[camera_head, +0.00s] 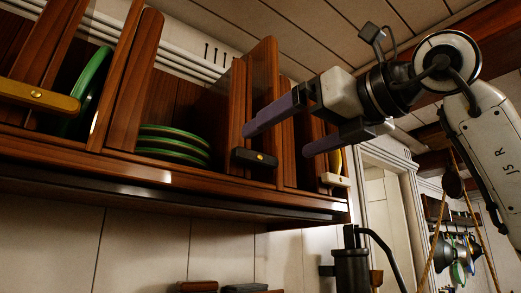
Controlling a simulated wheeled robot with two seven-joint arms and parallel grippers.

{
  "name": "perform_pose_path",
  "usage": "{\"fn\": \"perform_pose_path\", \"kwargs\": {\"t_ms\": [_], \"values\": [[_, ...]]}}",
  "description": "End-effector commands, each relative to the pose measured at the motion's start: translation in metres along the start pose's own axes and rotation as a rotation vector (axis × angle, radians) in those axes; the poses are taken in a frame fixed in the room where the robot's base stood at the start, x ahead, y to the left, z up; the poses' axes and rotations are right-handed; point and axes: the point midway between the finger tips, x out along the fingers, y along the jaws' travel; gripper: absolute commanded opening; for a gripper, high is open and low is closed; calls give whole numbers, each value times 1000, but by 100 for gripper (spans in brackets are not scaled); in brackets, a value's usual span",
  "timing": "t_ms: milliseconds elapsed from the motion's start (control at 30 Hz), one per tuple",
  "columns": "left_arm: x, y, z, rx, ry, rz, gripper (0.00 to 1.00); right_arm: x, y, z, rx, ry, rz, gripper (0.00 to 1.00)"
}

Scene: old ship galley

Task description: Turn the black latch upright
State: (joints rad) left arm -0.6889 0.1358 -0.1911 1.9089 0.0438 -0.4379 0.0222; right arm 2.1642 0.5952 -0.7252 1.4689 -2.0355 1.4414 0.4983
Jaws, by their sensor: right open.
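The black latch (255,158) sits on the front edge of the wooden plate rack (180,181). It lies roughly level, slightly tilted, with a brass pivot near its middle. My right gripper (278,142) comes in from the upper right, with its two purple-grey fingers apart and nothing between them. The left fingertip shows just above the latch's left end, and the right fingertip shows to the right of the latch. I cannot tell whether a finger touches the latch. My left gripper is not in view.
A yellow latch (38,95) and a white latch (335,180) sit level on the same rack. Green-rimmed plates (172,146) lie stacked in one bay, and a green plate (88,85) stands in another. A dark pump-like fixture (352,265) stands below.

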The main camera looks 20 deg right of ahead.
Motion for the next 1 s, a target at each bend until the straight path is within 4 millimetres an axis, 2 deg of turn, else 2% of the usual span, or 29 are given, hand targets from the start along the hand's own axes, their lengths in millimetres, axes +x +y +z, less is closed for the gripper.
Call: {"fn": "perform_pose_path", "kwargs": {"t_ms": [100, 333, 500, 767, 1000], "values": [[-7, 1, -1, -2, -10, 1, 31, 25, 1, 1, 0, 5, 2, 97], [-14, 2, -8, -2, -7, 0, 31, 60, 1, 1, 1, 3, 1, 97], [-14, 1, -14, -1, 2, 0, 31, 70, 1, 0, 0, 1, 1, 97], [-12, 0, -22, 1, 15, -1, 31, 71, 1, 0, 0, 1, 2, 97], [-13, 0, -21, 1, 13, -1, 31, 71, 1, 0, 0, 0, 2, 58]]}}
